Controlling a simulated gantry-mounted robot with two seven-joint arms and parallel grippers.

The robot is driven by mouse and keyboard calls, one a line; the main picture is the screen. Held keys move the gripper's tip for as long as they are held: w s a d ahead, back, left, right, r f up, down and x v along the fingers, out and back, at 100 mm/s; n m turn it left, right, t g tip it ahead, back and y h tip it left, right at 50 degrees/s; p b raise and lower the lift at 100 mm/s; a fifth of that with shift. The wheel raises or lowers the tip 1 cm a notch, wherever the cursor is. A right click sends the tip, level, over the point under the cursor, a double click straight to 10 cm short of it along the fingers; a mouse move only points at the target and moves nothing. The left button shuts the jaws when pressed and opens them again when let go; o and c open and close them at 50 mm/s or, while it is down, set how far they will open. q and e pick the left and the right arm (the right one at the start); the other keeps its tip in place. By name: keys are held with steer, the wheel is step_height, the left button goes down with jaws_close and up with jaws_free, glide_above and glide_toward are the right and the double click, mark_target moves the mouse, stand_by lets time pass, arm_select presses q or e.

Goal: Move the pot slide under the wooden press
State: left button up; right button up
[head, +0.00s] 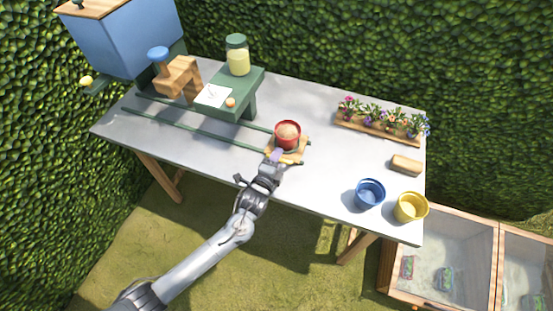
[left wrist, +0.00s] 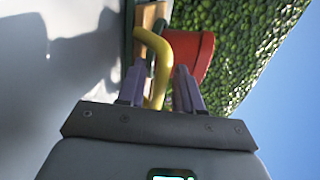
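The pot slide (head: 301,151) is a small wooden board at the right end of two green rails. It carries a red pot (head: 287,141) with brown filling and has a yellow handle at its front. The left wrist view shows the yellow handle (left wrist: 158,55) and part of the red pot (left wrist: 198,52). My left gripper (head: 276,157) is at the handle. Its two purple fingers (left wrist: 160,85) stand apart on either side of the handle, with gaps visible. The wooden press (head: 182,77), with a blue knob, stands over the far left part of the rails. My right gripper is not in view.
A green stand (head: 250,88) holds a jar (head: 237,55) behind the rails. A blue bin (head: 125,40) is at the back left. A flower tray (head: 365,127), a blue pot (head: 369,194) and a yellow pot (head: 410,208) are on the right. The rails (head: 200,131) look clear between press and slide.

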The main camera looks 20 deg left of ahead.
arm_select(q)
steer(key=shift+w, duration=0.1)
jaws_close()
stand_by(0.4)
